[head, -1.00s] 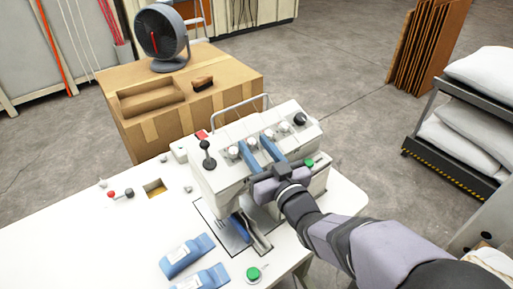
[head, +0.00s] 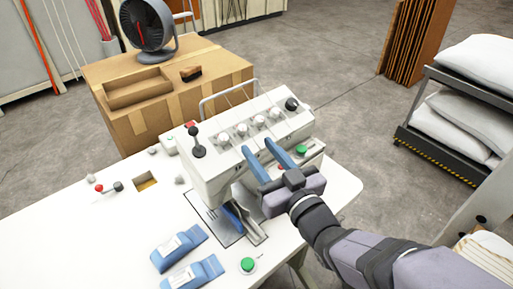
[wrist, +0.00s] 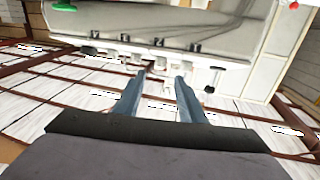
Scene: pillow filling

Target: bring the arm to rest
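My gripper (head: 259,147) is in front of the right part of the white sewing machine (head: 215,172). Its two blue fingers point at the machine and stand apart with nothing between them. In the wrist view my gripper (wrist: 160,75) shows the same empty gap, with the machine beyond the fingertips. I cannot tell if a fingertip touches the machine. My arm reaches in from the lower right.
A cardboard box (head: 135,118) with a fan (head: 147,27) stands behind. A cart (head: 440,145) with white pillows (head: 480,62) is at the right. The floor between is clear.

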